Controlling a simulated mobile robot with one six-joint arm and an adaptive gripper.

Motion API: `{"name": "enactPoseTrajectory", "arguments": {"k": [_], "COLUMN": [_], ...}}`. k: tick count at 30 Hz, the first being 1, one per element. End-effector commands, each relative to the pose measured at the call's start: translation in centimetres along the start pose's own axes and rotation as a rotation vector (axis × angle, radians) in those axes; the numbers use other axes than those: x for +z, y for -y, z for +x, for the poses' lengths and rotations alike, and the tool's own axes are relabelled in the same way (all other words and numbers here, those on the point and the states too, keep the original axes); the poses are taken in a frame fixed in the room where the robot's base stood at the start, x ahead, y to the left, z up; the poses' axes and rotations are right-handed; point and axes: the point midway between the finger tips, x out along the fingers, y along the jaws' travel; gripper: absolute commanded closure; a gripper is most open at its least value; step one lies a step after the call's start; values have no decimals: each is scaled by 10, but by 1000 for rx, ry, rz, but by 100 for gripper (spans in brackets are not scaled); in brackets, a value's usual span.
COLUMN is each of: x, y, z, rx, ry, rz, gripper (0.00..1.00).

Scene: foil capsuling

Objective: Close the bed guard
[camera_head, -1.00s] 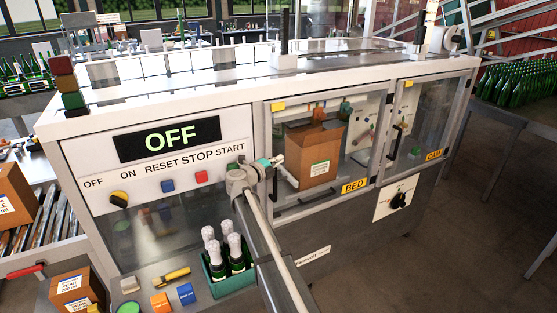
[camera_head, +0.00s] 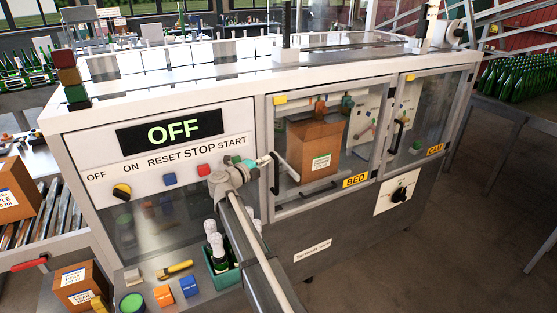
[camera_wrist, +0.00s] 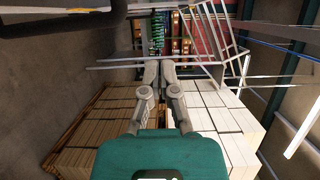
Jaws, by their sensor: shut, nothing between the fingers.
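The bed guard (camera_head: 335,192) is the framed clear panel beside the yellow BED label in the head view, with a dark upright handle (camera_head: 276,174) at its left edge. It looks flush or nearly flush with the machine front; I cannot tell whether it is fully closed. My gripper (camera_head: 268,159) is at the guard's left edge, close to the handle; contact is unclear. In the wrist view my gripper (camera_wrist: 159,64) has its two grey fingers together, with nothing between them. The guard cannot be made out in the wrist view.
A cardboard box (camera_head: 314,150) stands behind the guard. The cam guard (camera_head: 420,115) is to the right, above a black knob (camera_head: 399,194). The control panel reads OFF (camera_head: 170,133). A green crate of bottles (camera_head: 222,279) is beside my arm. Floor at right is open.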

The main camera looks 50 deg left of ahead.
Motion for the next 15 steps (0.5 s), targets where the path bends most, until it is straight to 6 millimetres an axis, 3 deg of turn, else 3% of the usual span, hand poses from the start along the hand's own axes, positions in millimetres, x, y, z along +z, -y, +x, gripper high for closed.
{"name": "enactPoseTrajectory", "arguments": {"k": [6,15], "x": [15,18], "y": [0,0], "z": [-18,-23], "rx": [0,0], "ry": [0,-2], "rz": [0,0], "gripper": [100,100]}}
